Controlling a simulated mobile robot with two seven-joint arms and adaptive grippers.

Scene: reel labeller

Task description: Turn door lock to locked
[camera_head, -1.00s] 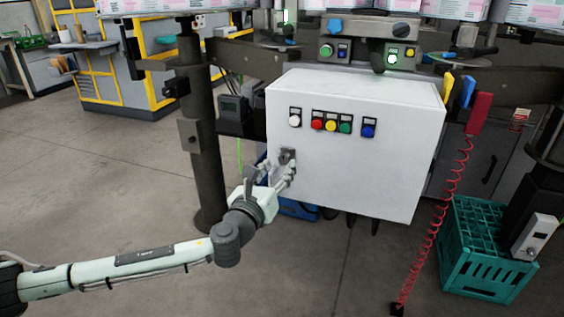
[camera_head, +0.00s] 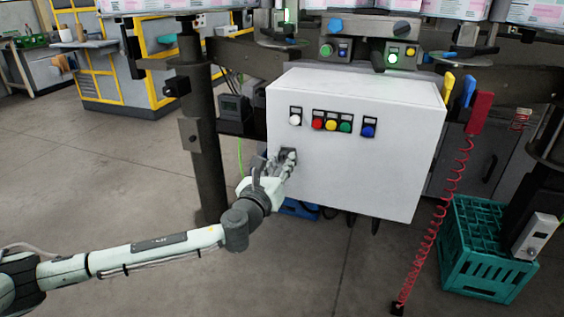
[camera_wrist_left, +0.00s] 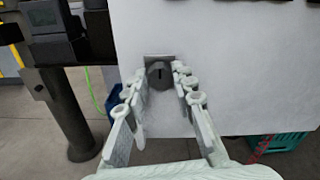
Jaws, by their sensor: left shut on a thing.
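The door lock (camera_wrist_left: 159,76) is a small dark grey round knob with a dark slot, set on a grey plate on the white cabinet door. The slot looks upright in the left wrist view. The white cabinet (camera_head: 350,170) fills the middle of the head view, its door closed. My left gripper (camera_head: 287,158) is at the left edge of the cabinet front and shut on the lock, with one finger on each side of it. In the head view the fingers hide most of the lock. My right gripper is in neither view.
Several coloured buttons (camera_head: 331,125) sit on the cabinet above the lock. A dark post (camera_head: 200,150) stands just left of my gripper. A red coiled hose (camera_head: 440,215) and a teal crate (camera_head: 480,255) are at the right. The floor at front left is clear.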

